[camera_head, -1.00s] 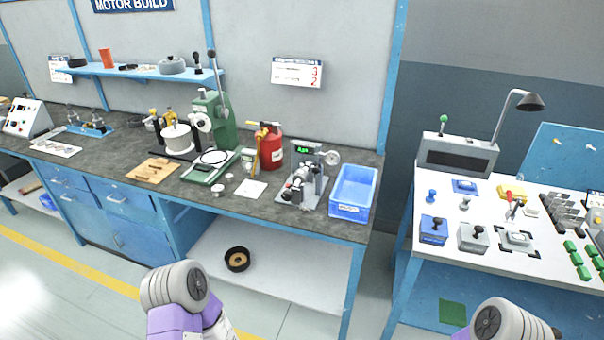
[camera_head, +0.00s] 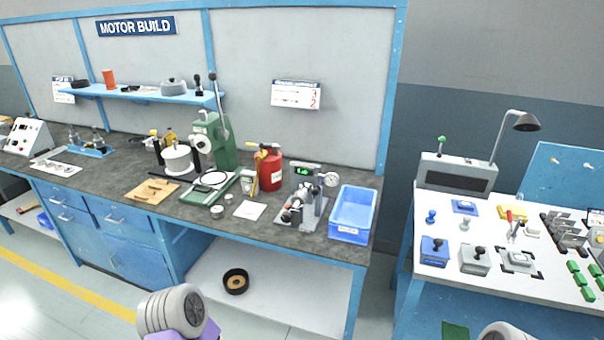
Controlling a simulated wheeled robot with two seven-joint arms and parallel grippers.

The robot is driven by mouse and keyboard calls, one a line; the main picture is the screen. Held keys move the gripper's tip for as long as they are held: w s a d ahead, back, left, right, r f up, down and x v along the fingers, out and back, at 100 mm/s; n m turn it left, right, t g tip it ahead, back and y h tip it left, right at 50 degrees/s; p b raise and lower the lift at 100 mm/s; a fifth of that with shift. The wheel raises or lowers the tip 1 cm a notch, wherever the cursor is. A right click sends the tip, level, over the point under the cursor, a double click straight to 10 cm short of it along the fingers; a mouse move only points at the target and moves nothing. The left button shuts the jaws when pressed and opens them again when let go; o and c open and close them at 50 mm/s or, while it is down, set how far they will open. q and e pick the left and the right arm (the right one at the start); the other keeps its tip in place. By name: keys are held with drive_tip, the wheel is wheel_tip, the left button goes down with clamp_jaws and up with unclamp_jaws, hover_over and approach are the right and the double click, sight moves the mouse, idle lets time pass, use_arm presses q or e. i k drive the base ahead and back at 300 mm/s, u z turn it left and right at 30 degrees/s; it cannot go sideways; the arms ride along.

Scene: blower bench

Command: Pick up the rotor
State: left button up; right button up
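No part can be named as the rotor with certainty. A small silver and dark cylindrical part (camera_head: 297,200), which may be the rotor, sits in a grey test stand (camera_head: 312,210) on the dark workbench (camera_head: 222,224). The stand has a lit green display and a round dial. Detail on the part is too small to tell. Neither of my grippers shows; only rounded grey and purple links of my arms appear at the bottom edge, in front of the bench.
A blue bin (camera_head: 352,213) stands right of the stand, by the bench's right end. A red can (camera_head: 269,168) and green press (camera_head: 215,140) stand to the left. A white table (camera_head: 440,262) with several fixtures is across a gap. A dark ring (camera_head: 236,281) lies on the lower shelf.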

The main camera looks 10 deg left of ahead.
sight(301, 198)
drive_tip(key=u, duration=0.55)
drive_tip(key=k, duration=0.65)
drive_tip(key=u, duration=0.6)
drive_tip(key=i, duration=1.25)
drive_tip(key=z, duration=0.4)
